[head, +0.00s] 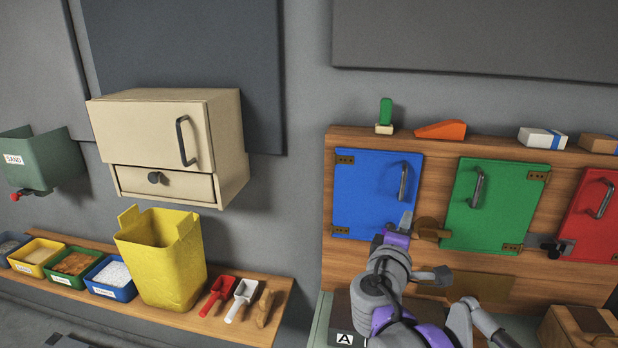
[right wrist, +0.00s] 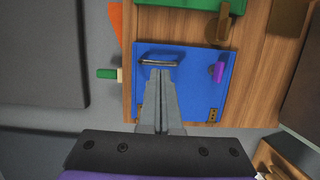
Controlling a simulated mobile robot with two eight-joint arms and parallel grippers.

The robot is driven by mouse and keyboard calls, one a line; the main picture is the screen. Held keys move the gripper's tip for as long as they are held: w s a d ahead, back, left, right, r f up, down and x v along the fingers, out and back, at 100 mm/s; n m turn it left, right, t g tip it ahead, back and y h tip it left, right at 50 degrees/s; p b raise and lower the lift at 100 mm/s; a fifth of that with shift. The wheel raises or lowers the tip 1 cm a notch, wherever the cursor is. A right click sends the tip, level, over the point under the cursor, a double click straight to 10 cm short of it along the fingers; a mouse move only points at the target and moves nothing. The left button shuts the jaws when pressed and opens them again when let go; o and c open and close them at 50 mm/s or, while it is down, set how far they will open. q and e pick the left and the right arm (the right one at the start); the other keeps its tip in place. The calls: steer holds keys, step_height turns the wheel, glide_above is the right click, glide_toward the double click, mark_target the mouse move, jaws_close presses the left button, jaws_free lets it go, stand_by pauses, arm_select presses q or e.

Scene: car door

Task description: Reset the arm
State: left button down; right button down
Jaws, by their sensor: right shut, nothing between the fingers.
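My right arm (head: 385,290) reaches up from the bottom of the head view in front of the board with the coloured doors. Its gripper (head: 405,220) is over the lower right part of the blue door (head: 372,185). In the right wrist view the gripper (right wrist: 162,74) is shut and empty, its tips overlapping the blue door (right wrist: 195,95) just by the metal handle (right wrist: 160,62). I cannot tell whether they touch. The blue door looks shut. My left gripper is not in view.
A brown latch (head: 428,228) sits between the blue door and the green door (head: 495,205); a red door (head: 595,215) is further right. Blocks stand on the board's top. A cream cabinet (head: 150,135) and a yellow bin (head: 160,262) are at the left.

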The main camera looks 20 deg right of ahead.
steer(key=s+a+f+m+g+y, duration=0.35)
steer(key=s+a+f, duration=0.2)
steer(key=f, duration=0.65)
steer(key=s+a+f+m+g+y, duration=0.2)
steer(key=s+a+f+m+y, duration=0.2)
steer(key=s+f, duration=0.55)
steer(key=s+a+f+m+g+y, duration=0.1)
steer(key=a+f+y, duration=0.4)
steer(key=a+f, duration=0.3)
steer(key=shift+s+a+f, duration=0.2)
steer(key=shift+s+f, duration=0.2)
steer(key=shift+f, duration=0.2)
